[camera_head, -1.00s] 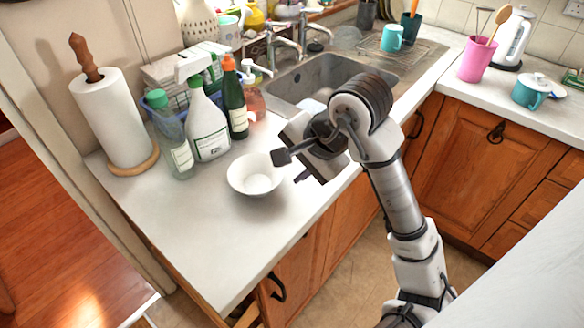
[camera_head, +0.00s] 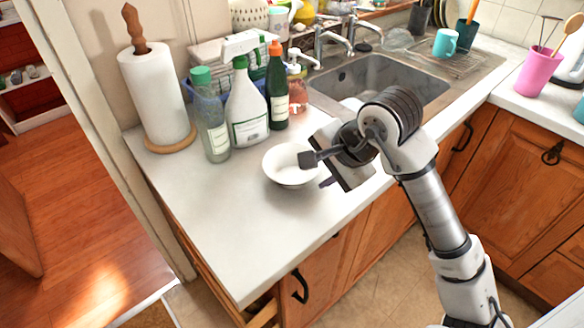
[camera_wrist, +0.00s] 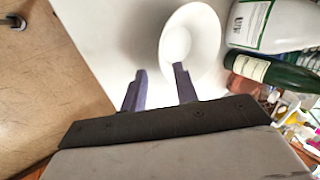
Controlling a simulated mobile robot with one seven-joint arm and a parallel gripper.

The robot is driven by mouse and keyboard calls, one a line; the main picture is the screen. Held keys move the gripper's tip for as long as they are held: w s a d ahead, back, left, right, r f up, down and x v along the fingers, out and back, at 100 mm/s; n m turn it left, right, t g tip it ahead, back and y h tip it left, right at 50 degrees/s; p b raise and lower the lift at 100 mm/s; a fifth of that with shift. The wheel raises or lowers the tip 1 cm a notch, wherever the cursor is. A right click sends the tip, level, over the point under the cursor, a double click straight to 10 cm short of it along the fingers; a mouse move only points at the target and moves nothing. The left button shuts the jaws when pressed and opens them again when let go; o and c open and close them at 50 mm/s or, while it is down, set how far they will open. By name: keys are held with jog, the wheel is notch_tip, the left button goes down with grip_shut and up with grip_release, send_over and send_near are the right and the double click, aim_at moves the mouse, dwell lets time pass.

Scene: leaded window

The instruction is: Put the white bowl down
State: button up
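The white bowl (camera_head: 287,166) sits upright on the white countertop (camera_head: 235,225), in front of the bottles and near the counter's front edge. It also shows in the wrist view (camera_wrist: 205,35), empty. My gripper (camera_wrist: 159,70) is at the bowl's near side with its two purple fingers apart. In the wrist view one finger overlaps the bowl's inside and the other is outside the rim, with a visible gap between them.
A spray bottle (camera_head: 247,115), a green-capped bottle (camera_head: 213,130) and a dark green bottle (camera_head: 277,95) stand close behind the bowl. A paper towel roll (camera_head: 157,100) is at the left. The sink (camera_head: 385,82) is to the right. The counter at front left is clear.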

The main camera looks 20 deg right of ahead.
aim_at(307, 180)
jog(key=p+x, duration=0.1)
jog(key=x, duration=0.2)
jog(key=p+x, duration=0.1)
jog(key=x, duration=0.1)
jog(key=shift+w+a+r+p, duration=0.15)
jog(key=shift+a+p, duration=0.15)
jog(key=shift+a, duration=0.05)
jog(key=shift+w+f, duration=0.15)
jog(key=shift+f, duration=0.15)
grip_shut()
